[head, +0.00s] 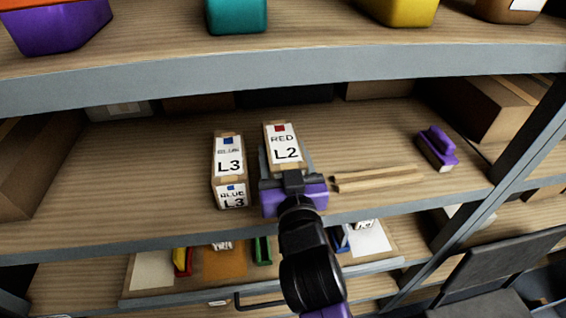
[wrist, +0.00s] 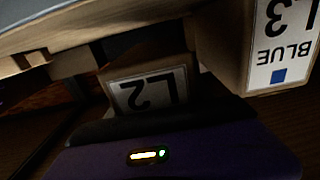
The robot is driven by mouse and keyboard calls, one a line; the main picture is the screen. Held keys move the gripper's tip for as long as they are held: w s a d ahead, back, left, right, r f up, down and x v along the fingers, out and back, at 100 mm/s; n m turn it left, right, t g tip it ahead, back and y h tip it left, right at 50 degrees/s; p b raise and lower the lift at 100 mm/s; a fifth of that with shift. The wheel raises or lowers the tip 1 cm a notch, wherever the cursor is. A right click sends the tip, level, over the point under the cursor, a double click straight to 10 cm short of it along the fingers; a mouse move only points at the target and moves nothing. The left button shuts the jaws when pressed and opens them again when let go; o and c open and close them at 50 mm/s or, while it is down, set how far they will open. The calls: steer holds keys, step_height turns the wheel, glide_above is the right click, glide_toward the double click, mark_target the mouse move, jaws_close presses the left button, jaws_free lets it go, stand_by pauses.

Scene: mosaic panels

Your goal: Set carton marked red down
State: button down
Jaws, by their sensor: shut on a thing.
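The carton marked red (head: 283,145) has a white label reading RED and L2 with a red square. It sits at or just over the middle shelf; I cannot tell whether it touches the boards. My gripper (head: 288,172) is shut on it from the front, and the gripper body hides its lower front. In the wrist view the carton (wrist: 148,90) shows its L2 label upside down above the purple gripper body. The carton marked blue, L3 (head: 229,165), stands close on its left, with a narrow gap between them.
The shelf (head: 150,180) is clear to the left of the blue carton. Thin wooden sticks (head: 380,178) lie right of my gripper, and a purple-handled brush (head: 437,147) lies farther right. The upper shelf edge (head: 200,82) overhangs. Brown boxes (head: 490,105) stand at the back and sides.

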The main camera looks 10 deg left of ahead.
steer(key=shift+f, duration=1.1)
steer(key=shift+f, duration=0.25)
steer(key=shift+c, duration=2)
jaws_free()
steer(key=shift+f, duration=0.1)
